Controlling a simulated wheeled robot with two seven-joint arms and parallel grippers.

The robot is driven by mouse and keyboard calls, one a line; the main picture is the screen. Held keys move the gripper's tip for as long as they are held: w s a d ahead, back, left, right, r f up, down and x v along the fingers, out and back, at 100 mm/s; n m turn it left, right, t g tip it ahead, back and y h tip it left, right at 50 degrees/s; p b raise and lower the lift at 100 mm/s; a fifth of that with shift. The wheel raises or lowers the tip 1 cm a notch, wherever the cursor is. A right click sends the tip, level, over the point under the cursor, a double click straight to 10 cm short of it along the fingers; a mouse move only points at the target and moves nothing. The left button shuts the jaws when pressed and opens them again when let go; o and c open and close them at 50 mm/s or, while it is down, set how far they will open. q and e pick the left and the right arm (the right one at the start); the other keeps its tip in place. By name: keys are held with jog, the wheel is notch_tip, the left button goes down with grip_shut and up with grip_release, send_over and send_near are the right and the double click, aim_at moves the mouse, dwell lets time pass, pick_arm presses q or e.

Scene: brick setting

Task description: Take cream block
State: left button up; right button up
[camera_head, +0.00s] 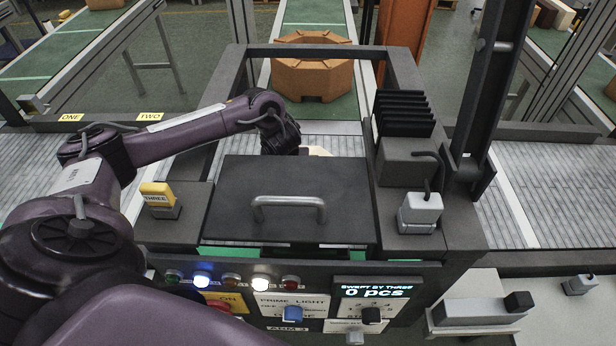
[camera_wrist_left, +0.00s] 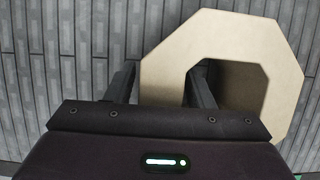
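The cream block (camera_wrist_left: 235,40) is an octagonal ring with a hole, lying on grey slats in the left wrist view. In the head view only a sliver of it (camera_head: 319,151) shows behind the dark cover. My left gripper (camera_wrist_left: 160,85) is at its near left side. One finger is just outside the block's left edge and the other is at the hole, with a wall of the block between them. I cannot tell whether both fingers press on it. In the head view my left gripper (camera_head: 284,140) is partly hidden behind the cover. My right gripper is out of view.
The dark cover with a handle (camera_head: 290,205) stands in front of the block inside a dark frame (camera_head: 235,85). A large orange octagonal block (camera_head: 312,75) stands beyond. The right conveyor (camera_head: 555,190) is clear.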

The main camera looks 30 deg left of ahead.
pick_arm(q)
grip_shut()
jog(key=shift+w+r, duration=0.15)
dwell(0.4)
